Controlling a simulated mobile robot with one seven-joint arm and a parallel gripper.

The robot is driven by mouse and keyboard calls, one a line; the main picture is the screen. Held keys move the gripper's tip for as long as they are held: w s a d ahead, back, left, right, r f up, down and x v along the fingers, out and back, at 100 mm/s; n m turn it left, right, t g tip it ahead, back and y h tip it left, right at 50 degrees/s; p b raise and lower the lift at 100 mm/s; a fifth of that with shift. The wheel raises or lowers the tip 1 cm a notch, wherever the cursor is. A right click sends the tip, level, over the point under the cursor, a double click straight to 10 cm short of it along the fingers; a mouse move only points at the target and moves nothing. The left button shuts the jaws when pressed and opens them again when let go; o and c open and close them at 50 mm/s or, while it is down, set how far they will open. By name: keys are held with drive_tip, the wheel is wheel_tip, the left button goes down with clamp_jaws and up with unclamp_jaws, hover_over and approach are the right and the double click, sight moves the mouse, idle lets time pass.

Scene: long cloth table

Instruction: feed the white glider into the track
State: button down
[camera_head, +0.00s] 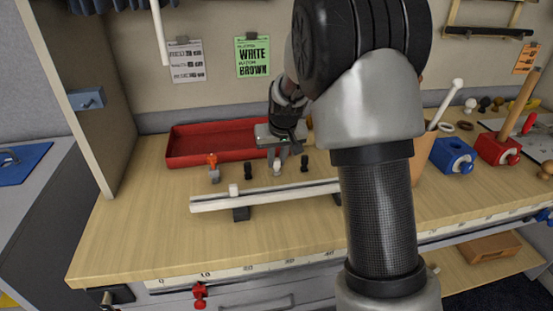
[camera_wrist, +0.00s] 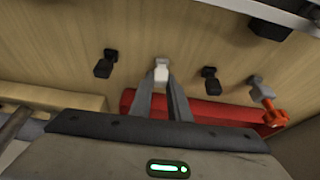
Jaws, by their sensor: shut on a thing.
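The white glider (camera_wrist: 161,73) is between the fingertips of my gripper (camera_wrist: 162,82) in the wrist view, and the fingers are shut on it. In the head view my gripper (camera_head: 279,153) points down behind the track, with the white glider (camera_head: 277,168) just below it. I cannot tell whether the glider touches the table. The pale track (camera_head: 290,194) runs left to right in front of it, raised on dark feet. A small white block (camera_head: 234,189) stands on the track near its left end. The track (camera_wrist: 262,12) also crosses the top right of the wrist view.
A dark piece stands on each side of the glider, left (camera_head: 248,171) and right (camera_head: 304,163). An orange-topped piece (camera_head: 212,164) stands farther left. A red tray (camera_head: 185,158) lies behind. The table left of the track is clear. My arm hides the track's right end.

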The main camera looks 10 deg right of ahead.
sight(276, 160)
drive_tip(key=shift+r, duration=0.15)
drive_tip(key=shift+r+p, duration=2.45)
drive_tip(key=shift+r, duration=0.95)
